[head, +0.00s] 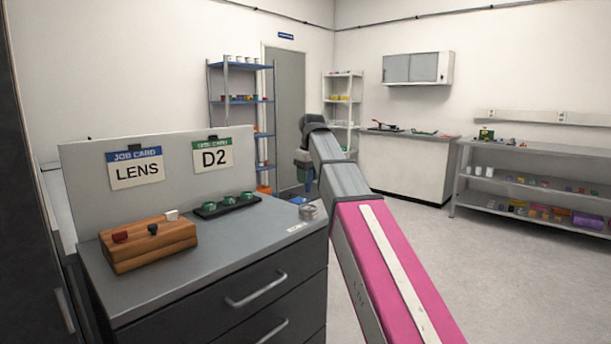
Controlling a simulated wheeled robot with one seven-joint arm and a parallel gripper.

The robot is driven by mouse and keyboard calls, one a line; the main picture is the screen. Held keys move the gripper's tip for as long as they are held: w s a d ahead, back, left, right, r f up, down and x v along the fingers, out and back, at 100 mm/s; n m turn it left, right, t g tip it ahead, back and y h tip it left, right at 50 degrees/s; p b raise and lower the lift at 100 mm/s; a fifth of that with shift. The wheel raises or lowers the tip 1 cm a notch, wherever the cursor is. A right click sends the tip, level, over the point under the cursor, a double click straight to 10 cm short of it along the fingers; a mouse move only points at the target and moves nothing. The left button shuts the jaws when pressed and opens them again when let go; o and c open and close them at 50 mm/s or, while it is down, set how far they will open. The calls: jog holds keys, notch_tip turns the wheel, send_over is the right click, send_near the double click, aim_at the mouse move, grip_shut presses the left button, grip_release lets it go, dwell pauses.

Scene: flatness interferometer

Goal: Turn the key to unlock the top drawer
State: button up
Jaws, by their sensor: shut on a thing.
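The grey drawer cabinet (205,285) stands at the lower left. Its top drawer (215,308) looks closed, with a bar handle (257,289). My gripper (304,172) hangs from the far end of my arm, beyond the cabinet's back right corner in the picture. It is small and partly behind my arm. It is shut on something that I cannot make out.
On the cabinet top are a wooden block (150,257) with red, black and white pieces, a black tray (226,206) of green round pieces, and a small clear round item (308,212). A panel behind bears LENS (137,171) and D2 (212,157) cards. Floor (400,260) at right is clear.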

aim_at(308, 191)
jog(key=shift+f, duration=2.85)
jog(key=shift+f, duration=1.3)
jog(key=m, duration=0.3)
jog(key=shift+m, duration=0.3)
jog(key=shift+m, duration=0.4)
jog(key=shift+m+h, duration=0.4)
jog(key=shift+m, duration=0.8)
